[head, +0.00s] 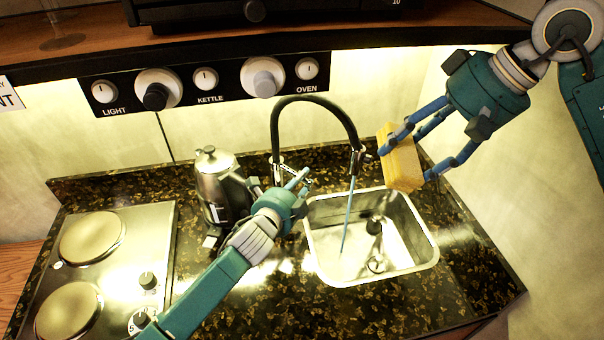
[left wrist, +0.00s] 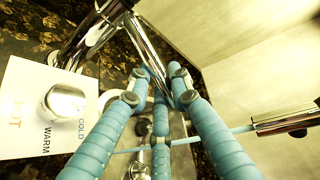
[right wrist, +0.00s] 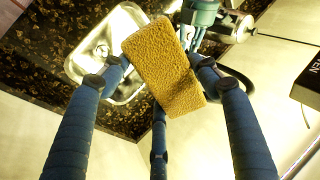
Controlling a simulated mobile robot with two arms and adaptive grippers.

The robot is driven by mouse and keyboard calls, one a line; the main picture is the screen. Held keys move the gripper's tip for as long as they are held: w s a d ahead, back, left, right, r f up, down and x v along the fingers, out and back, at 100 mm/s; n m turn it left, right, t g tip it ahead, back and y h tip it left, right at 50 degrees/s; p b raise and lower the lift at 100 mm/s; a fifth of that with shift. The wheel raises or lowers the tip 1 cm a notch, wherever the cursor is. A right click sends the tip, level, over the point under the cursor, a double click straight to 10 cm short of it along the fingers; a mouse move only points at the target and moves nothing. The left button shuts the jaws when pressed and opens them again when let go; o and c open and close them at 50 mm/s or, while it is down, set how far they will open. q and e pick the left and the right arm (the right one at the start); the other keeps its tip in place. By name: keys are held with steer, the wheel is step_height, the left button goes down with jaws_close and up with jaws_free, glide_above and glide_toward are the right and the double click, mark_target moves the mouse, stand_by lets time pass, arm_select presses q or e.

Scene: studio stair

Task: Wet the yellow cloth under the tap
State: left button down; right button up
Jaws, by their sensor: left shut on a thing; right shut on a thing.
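The yellow cloth (head: 404,166) looks like a thick, porous block. My right gripper (head: 407,162) is shut on it and holds it above the right back edge of the sink (head: 432,262). The cloth also fills the middle of the right wrist view (right wrist: 165,68). The black tap (head: 316,98) arches over the sink, and a thin blue stream of water (head: 347,220) falls from its spout. The cloth is to the right of the stream, apart from it. My left gripper (head: 294,184) is shut on the chrome tap lever (left wrist: 160,60) by the tap's base.
A steel kettle (head: 213,178) stands left of my left gripper. A hob with two plates (head: 92,238) is further left. A HOT, WARM, COLD card (left wrist: 38,112) shows beside the tap. A knob panel (head: 205,82) runs along the back. Dark counter (head: 470,255) is clear right of the sink.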

arm_select(q)
steer(key=c, duration=1.6)
jaws_free()
steer(key=shift+o, duration=0.2)
steer(key=v, duration=1.2)
